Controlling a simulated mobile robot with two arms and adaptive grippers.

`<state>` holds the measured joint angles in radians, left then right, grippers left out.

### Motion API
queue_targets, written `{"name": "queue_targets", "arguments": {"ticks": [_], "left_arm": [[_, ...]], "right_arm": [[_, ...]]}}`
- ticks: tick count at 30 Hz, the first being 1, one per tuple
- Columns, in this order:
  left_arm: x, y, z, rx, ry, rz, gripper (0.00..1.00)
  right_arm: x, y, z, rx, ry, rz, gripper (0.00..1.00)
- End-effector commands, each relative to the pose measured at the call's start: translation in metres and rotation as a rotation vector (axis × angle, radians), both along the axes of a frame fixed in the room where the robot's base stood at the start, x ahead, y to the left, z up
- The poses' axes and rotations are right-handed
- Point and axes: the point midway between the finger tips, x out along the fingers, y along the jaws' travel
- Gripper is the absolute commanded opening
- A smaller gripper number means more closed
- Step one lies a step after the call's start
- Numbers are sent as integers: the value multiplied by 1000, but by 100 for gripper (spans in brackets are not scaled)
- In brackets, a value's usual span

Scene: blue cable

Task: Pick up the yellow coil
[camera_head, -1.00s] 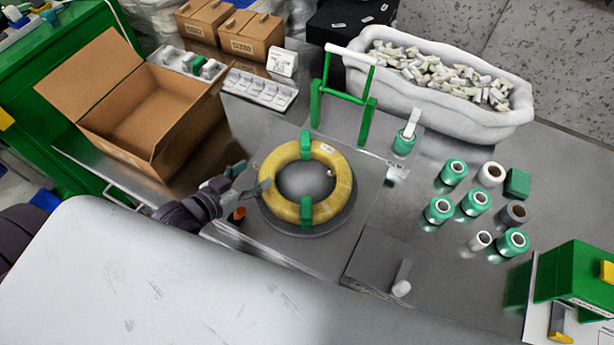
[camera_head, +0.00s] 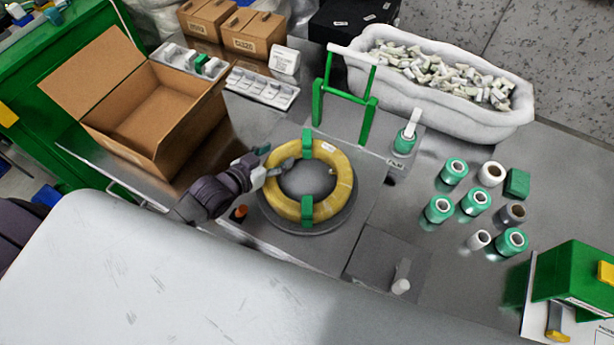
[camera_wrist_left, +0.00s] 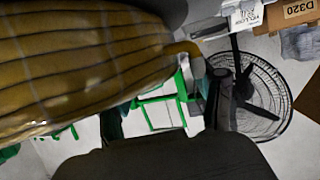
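The yellow coil (camera_head: 338,195) lies flat on a round grey plate, with green clips (camera_head: 307,209) at its far and near sides. My left gripper (camera_head: 273,158) is at the coil's upper left edge. Its fingers are spread: one reaches over the coil's top and the other is just outside the ring. I cannot tell if they touch it. In the left wrist view the coil (camera_wrist_left: 85,65) fills the upper left, very close to the camera. My right gripper is not in view.
An open cardboard box (camera_head: 150,115) stands to the left, near my left arm. A green frame (camera_head: 343,100) rises behind the coil. A white bin (camera_head: 440,105) of small parts is at the back right. Several green and white spools (camera_head: 475,202) stand on the right.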

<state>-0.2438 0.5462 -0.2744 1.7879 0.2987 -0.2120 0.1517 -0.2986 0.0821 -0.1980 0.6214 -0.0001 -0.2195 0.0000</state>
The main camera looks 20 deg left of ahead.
Motion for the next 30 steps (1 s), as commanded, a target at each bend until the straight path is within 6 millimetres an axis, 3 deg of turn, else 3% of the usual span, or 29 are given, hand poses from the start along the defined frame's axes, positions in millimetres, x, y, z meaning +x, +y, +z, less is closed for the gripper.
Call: {"name": "queue_targets", "arguments": {"ticks": [1, 12, 30], "left_arm": [[0, 0, 0, 0, 0, 0, 58], [0, 0, 0, 1, 1, 0, 0], [1, 0, 9, -5, -7, 0, 0]], "right_arm": [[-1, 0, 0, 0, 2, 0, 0], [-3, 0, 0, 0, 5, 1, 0], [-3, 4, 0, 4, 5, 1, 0]]}}
